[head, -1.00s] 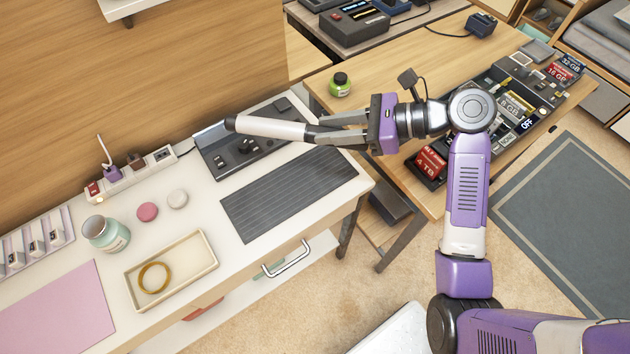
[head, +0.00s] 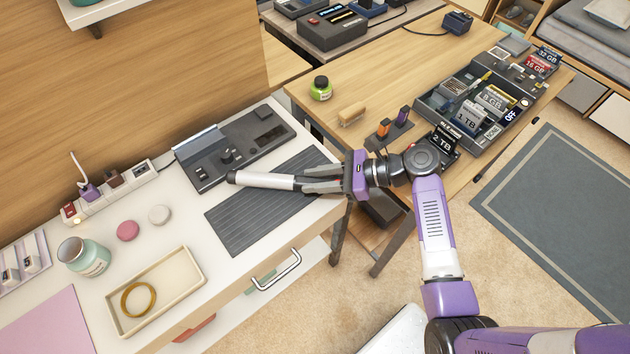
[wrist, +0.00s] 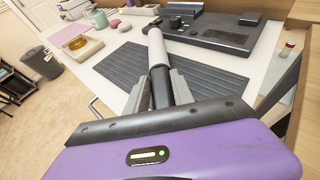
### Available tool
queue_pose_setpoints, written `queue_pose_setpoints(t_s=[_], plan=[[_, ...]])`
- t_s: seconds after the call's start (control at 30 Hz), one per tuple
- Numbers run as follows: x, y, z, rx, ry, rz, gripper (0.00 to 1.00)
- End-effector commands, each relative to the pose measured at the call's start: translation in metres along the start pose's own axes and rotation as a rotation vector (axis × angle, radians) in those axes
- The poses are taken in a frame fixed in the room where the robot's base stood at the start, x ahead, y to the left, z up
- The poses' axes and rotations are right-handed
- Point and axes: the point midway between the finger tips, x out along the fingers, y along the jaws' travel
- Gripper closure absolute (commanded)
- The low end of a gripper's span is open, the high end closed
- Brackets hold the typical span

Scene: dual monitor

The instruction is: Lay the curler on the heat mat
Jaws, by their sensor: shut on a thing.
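The curler (head: 266,181) is a white rod with dark ends, held level by my gripper (head: 322,180). My gripper is shut on its right end, and the curler points left. In the head view it shows over the heat mat (head: 248,222), a dark grey ribbed rectangle on the white table. In the wrist view the curler (wrist: 157,48) extends away from the fingers, across the mat (wrist: 205,82). I cannot tell whether the curler touches the mat. The mat's right part is partly covered by my gripper.
A dark control panel (head: 235,145) lies just behind the mat. A cream tray (head: 190,275) with a gold ring stands to the left, near a teal jar (head: 85,257) and two round pucks. A wooden table (head: 390,85) with several items stands to the right.

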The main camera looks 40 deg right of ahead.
Motion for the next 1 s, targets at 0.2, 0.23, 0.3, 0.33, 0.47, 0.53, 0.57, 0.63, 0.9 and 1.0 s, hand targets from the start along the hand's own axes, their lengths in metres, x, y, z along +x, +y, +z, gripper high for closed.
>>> queue_pose_setpoints(t_s=[0.2,0.23,0.3,0.33,0.47,0.53,0.57,0.63,0.9,1.0], plan=[[0.0028,-0.0003,-0.0057,-0.002,-0.002,-0.001,1.00],[0.0028,-0.0002,-0.0057,-0.002,-0.002,-0.001,1.00],[0.0028,-0.0002,-0.0056,-0.002,-0.002,-0.001,1.00],[0.0028,-0.0002,-0.0057,-0.002,-0.002,0.000,1.00],[0.0038,-0.0001,-0.0080,-0.001,-0.002,0.000,1.00],[0.0040,0.0000,-0.0091,-0.001,-0.001,0.000,0.61],[0.0040,0.0000,-0.0091,-0.001,0.000,0.000,0.55],[0.0040,0.0001,-0.0091,-0.001,0.000,0.000,0.49],[0.0039,0.0001,-0.0087,-0.001,0.000,0.000,0.49],[0.0011,-0.0002,-0.0060,-0.002,0.000,-0.001,0.49]])
